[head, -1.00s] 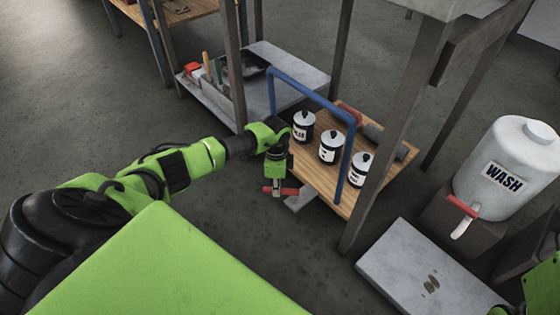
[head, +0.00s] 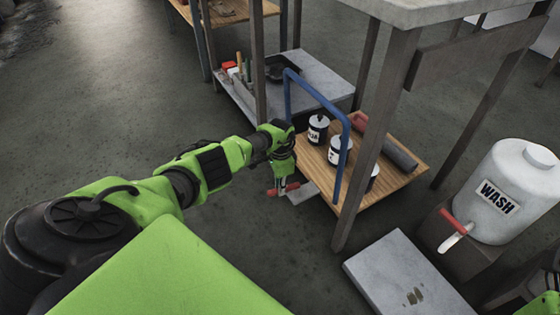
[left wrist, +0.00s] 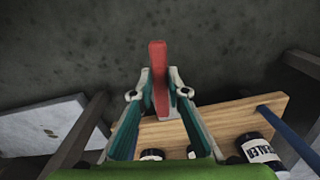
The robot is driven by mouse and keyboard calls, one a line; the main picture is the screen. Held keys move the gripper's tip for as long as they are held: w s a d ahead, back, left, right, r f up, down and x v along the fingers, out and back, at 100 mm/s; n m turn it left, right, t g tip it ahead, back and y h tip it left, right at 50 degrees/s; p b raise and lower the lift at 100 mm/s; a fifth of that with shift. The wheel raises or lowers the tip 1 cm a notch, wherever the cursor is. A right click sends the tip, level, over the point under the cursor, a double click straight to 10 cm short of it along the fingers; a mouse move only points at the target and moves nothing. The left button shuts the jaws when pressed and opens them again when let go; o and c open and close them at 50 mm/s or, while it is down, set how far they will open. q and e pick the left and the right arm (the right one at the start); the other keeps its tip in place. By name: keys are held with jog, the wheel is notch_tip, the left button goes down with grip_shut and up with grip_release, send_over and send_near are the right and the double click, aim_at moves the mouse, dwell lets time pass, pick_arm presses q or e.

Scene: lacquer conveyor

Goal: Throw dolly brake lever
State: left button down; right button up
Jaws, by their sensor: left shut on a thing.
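The dolly (head: 400,187) has a wooden deck and a blue push handle (head: 318,98). It stands under a table, with labelled cans on it. Its red brake lever (head: 276,191) sticks out at the near left corner, beside a grey plate. My left gripper (head: 282,184) reaches down to this lever and is shut on it. In the left wrist view the red lever (left wrist: 158,70) stands between the two fingers (left wrist: 159,92), and its tip projects past them. The deck edge (left wrist: 225,115) lies just below. My right gripper is not in view; only a green part of mine shows at the lower right corner.
A table leg (head: 378,130) stands close in front of the dolly. A white WASH tank (head: 515,190) with a red-handled tap stands at right, near a grey slab (head: 405,270). A low shelf with tools (head: 320,78) is behind. The floor at left is clear.

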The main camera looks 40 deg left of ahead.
pick_arm(q)
jog(key=shift+d, duration=0.1)
dwell(0.3)
jog(key=c, duration=2)
grip_release()
jog(key=shift+o, duration=0.2)
jog(key=shift+r, duration=0.1)
notch_tip(320, 180, up, 12)
